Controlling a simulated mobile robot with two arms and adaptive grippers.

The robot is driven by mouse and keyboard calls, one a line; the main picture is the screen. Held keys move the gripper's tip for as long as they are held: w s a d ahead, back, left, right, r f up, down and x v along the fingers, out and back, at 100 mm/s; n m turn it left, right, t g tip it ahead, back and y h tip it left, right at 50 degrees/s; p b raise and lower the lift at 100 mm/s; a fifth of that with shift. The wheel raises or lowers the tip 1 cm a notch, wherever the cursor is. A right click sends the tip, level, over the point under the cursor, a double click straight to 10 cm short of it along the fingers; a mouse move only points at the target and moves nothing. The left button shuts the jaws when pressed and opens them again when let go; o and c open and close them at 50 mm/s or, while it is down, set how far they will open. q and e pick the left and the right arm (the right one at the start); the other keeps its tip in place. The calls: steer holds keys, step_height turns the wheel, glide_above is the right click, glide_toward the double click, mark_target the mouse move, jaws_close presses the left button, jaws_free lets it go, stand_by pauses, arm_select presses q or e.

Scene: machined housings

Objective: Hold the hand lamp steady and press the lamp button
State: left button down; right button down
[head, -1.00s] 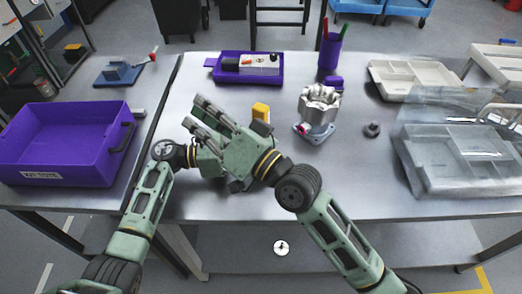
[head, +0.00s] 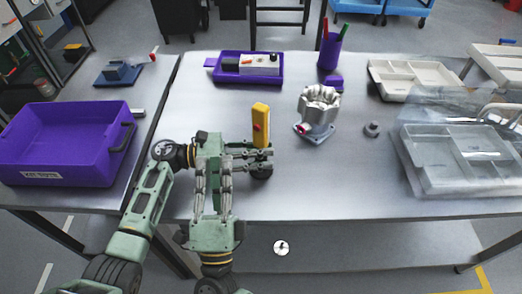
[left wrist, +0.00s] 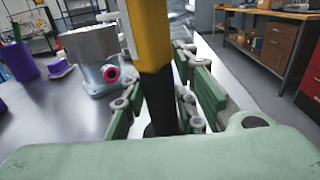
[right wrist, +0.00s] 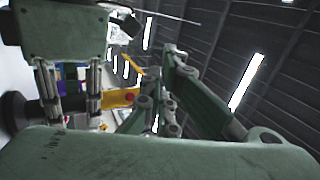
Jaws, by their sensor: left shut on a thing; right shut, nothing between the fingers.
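The hand lamp (head: 261,113) stands upright, with a yellow upper body and a dark lower part. Its red button (head: 257,128) faces my side and also shows in the right wrist view (right wrist: 130,97). My left gripper (head: 260,157) reaches in from the left and is shut on the lamp's dark lower part; the left wrist view shows this dark handle (left wrist: 158,100) between its fingers. My right gripper (head: 213,168) is shut and empty, left of the lamp and apart from it, in front of the left gripper's body. Its exact fingertips are hard to make out there.
A machined housing (head: 320,105) on a grey-blue base stands right of the lamp. Behind are a purple tray (head: 275,80) and a purple pen cup (head: 330,54). A purple tote (head: 60,150) is left; a clear organiser (head: 425,165) is right. The table front right is free.

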arm_select(q)
steer(key=shift+f, duration=0.15)
arm_select(e)
steer(key=w+d, duration=0.4)
steer(key=w, duration=0.3)
steer(key=shift+d, duration=0.2)
steer(key=shift+w+f, duration=0.1)
steer(key=shift+w, duration=0.1)
stand_by(1.0)
steer(key=shift+w+d, duration=0.2)
steer(key=shift+w, duration=0.05)
stand_by(0.4)
steer(key=shift+s+a, duration=0.2)
steer(key=shift+s, duration=0.2)
steer(key=s+a, duration=0.3)
steer(key=s, duration=0.2)
stand_by(0.6)
steer(key=shift+a, duration=0.1)
